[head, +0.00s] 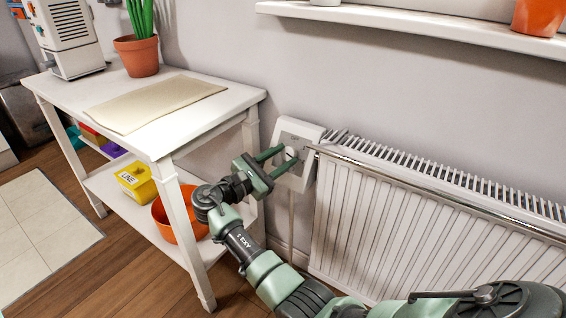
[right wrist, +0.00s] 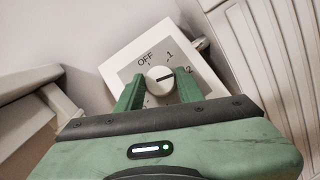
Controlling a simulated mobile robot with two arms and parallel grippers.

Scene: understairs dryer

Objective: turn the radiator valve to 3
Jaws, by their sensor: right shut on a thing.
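The radiator valve is a round white knob (right wrist: 160,80) on a grey dial plate with a white surround (right wrist: 112,68), left of the radiator. In the right wrist view the dial shows OFF, 1 and 2. The dark pointer line on the knob points right, roughly at the 2. The 3 cannot be made out; the fingers cover the lower dial. My right gripper (head: 288,156) has its green fingers on either side of the knob and is shut on it. The valve surround (head: 297,133) also shows in the head view. My left gripper is not in view.
The white ribbed radiator (head: 400,220) with a metal rail stands right of the valve. A white table (head: 235,112) with a lower shelf stands to the left. A yellow box (head: 136,181) and an orange bowl (head: 165,215) sit low there. A wall shelf (head: 420,22) runs above.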

